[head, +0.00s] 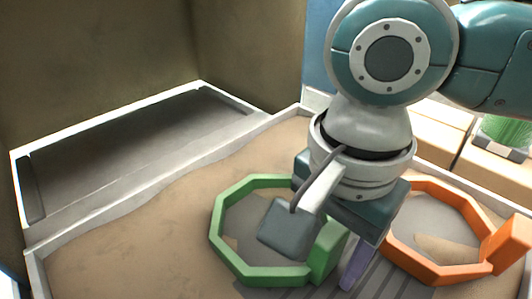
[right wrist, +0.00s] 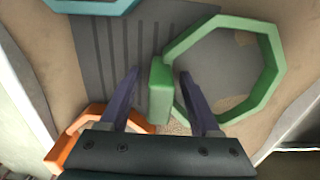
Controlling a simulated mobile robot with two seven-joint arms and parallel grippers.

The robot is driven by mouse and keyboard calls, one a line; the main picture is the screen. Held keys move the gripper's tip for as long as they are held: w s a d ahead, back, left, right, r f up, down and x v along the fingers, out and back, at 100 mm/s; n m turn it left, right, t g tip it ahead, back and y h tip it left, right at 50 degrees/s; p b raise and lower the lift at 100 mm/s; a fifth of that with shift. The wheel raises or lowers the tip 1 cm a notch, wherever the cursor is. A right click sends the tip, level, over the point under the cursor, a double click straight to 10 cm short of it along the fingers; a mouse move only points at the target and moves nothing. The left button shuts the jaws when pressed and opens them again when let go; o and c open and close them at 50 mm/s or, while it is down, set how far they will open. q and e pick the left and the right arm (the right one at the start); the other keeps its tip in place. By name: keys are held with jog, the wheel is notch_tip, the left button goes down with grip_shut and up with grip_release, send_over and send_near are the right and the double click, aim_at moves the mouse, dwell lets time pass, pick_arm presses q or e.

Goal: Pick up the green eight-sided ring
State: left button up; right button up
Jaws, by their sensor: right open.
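The green eight-sided ring (head: 219,230) lies flat on the sandy bed in the head view, with a raised green block (head: 326,250) on its right side. In the right wrist view the ring (right wrist: 278,62) is at the right and its block (right wrist: 159,92) shows between my finger lines. My right gripper (head: 343,264) is open above the block, its purple fingers (right wrist: 158,75) on either side of it with gaps visible. In the head view my wrist hides part of the ring, and one finger is hidden. My left gripper is not in view.
An orange ring with a block (head: 440,274) lies close to the right of my gripper. A blue ring (right wrist: 92,5) shows at the top edge of the right wrist view. A pale-rimmed recess (head: 130,135) is at the back left. Sandy bed (head: 130,225) is clear at left.

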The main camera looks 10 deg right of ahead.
grip_shut()
dwell(0.3)
dwell(1.0)
